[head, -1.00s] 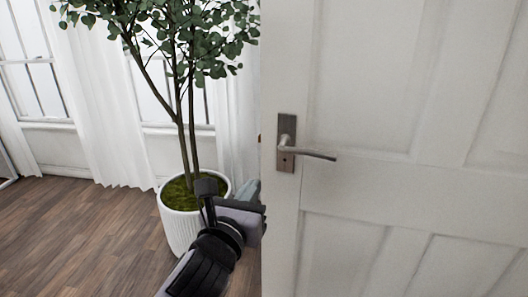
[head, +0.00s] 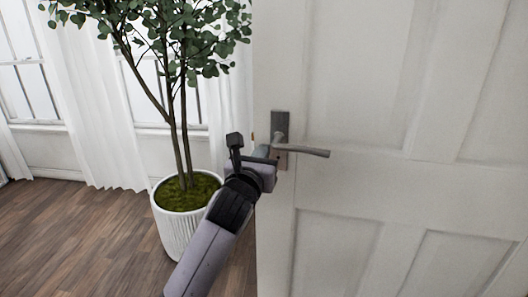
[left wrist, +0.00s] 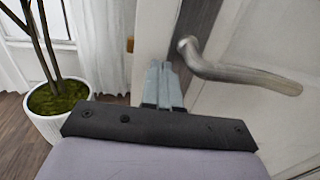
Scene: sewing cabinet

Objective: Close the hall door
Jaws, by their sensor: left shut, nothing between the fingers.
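The white panelled hall door (head: 350,190) fills the right of the head view and stands open, its free edge toward the left. Its metal lever handle (head: 305,151) sits on a plate near that edge. My left gripper (head: 268,153) is at the door's free edge, just left of the handle plate. In the left wrist view, the shut, empty fingers (left wrist: 163,85) point at the door edge beside the handle (left wrist: 240,73). I cannot tell if they touch the door. My right gripper is not in view.
A potted tree in a white ribbed pot (head: 175,225) stands close to the left of my left arm. White curtains (head: 95,110) and windows line the back wall. The wooden floor (head: 85,235) is clear at the left.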

